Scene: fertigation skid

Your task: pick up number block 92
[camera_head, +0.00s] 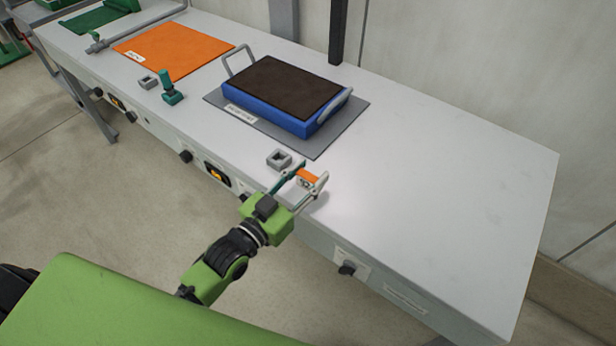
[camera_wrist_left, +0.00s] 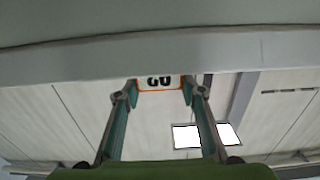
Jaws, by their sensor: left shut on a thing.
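My left gripper (camera_head: 310,183) is shut on an orange number block (camera_head: 308,175) near the front edge of the white bench. In the left wrist view, the block (camera_wrist_left: 160,84) sits between the two fingertips (camera_wrist_left: 159,95). It shows a white face with an orange border and dark digits. The digits are upside down and partly cut off, so I cannot read the number for certain. The block appears held above the bench top, though the gap is hard to judge. My right gripper is not in view.
A small grey square holder (camera_head: 279,159) stands just left of my gripper. Behind it, a blue tray (camera_head: 270,115) with dark filling and handles rests on a grey mat (camera_head: 322,146). An orange mat (camera_head: 175,50), a green fitting (camera_head: 171,88) and another grey holder (camera_head: 148,82) lie farther left. The bench's right side is clear.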

